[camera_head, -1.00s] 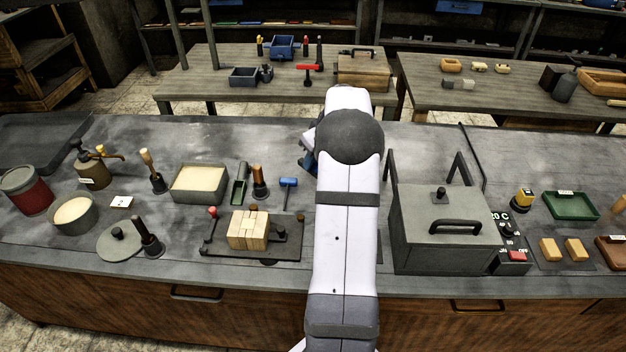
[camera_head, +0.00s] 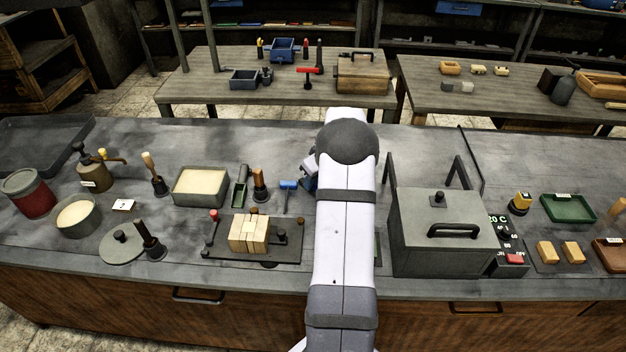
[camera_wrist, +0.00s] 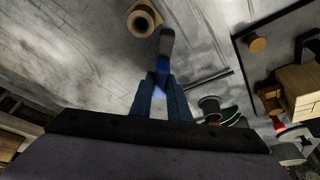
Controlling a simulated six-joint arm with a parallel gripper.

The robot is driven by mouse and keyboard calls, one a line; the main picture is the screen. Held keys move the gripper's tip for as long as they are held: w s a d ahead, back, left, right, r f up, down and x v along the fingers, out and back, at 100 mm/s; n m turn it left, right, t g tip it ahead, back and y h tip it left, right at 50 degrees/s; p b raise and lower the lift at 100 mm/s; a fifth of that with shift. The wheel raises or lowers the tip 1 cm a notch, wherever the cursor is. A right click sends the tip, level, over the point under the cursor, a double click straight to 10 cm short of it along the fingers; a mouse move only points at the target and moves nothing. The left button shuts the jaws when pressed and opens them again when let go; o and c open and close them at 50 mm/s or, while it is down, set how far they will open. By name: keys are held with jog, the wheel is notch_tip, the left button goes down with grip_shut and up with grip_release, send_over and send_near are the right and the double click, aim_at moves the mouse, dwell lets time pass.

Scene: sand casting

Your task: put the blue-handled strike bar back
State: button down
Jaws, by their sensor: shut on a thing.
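In the wrist view my gripper (camera_wrist: 160,78) is shut on the blue-handled strike bar (camera_wrist: 166,42). Its blue part is between the dark blue fingers and its dark grey end sticks out past the fingertips, over the grey bench.
Left of my arm are a dark plate (camera_head: 270,250) with a wooden block (camera_head: 249,234), a wooden-handled tool (camera_head: 259,184) and a sand-filled box (camera_head: 200,187). A grey lidded box (camera_head: 445,235) stands close on the right.

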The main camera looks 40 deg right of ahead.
jog(key=c, duration=1.7)
grip_release()
jog(key=shift+f, duration=0.1)
jog(key=shift+r, duration=0.25)
jog(key=b+v, duration=0.2)
jog(key=v, duration=0.9)
jog(key=shift+s+r, duration=0.15)
jog(key=shift+r, duration=0.25)
jog(key=shift+a, duration=0.1)
